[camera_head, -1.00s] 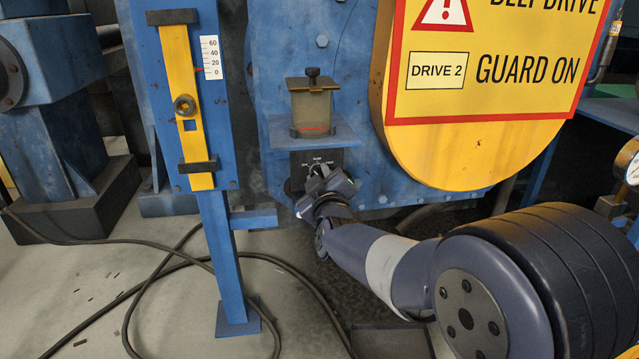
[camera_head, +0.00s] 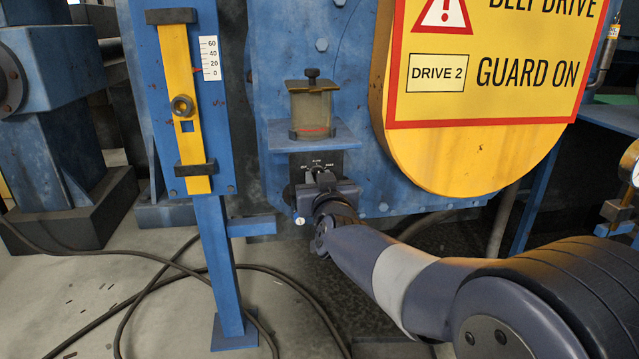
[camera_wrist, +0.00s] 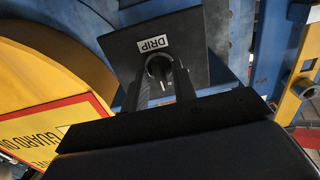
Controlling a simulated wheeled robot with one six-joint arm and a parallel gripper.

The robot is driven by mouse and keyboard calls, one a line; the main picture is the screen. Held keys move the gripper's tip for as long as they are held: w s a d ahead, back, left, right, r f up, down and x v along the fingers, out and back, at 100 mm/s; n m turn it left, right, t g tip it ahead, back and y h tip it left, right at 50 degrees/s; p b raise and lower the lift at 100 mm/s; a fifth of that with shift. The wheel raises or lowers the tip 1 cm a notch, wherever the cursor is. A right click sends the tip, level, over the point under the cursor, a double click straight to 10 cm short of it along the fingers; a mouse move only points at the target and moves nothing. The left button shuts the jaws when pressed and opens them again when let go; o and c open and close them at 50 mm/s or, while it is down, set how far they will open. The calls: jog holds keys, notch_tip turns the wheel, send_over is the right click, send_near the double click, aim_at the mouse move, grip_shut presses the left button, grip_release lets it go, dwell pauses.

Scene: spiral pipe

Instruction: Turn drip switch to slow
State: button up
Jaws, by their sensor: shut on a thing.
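The drip switch has a dark plate (camera_head: 328,160) on the blue machine, under a small shelf. Small white labels run along the plate; the middle one looks like "SLOW", with "OFF" to its left and "FAST" to its right. In the wrist view, the plate (camera_wrist: 190,50) carries a white "DRIP" label (camera_wrist: 153,43) and a dark round knob (camera_wrist: 160,68). My gripper (camera_head: 322,180) is at the plate, its two fingers (camera_wrist: 160,85) shut on the knob from both sides. The knob's exact pointing is mostly hidden by my gripper.
A lubricator cup (camera_head: 312,108) stands on the blue shelf (camera_head: 285,135) just above my gripper. The yellow guard (camera_head: 450,165) is close on the upper right. A blue post with a yellow slider (camera_head: 190,130) stands left. Black cables (camera_head: 150,258) lie on the floor.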

jog(key=shift+f, duration=0.1)
dwell(0.4)
jog(key=o, duration=0.6)
jog(key=shift+o, duration=0.2)
jog(key=p+v, duration=0.2)
jog(key=v, duration=0.9)
jog(key=shift+w, duration=0.2)
jog(key=b+x, duration=0.1)
jog(key=x, duration=0.9)
jog(key=shift+w+b, duration=0.3)
jog(key=shift+b, duration=0.1)
jog(key=shift+a, duration=0.1)
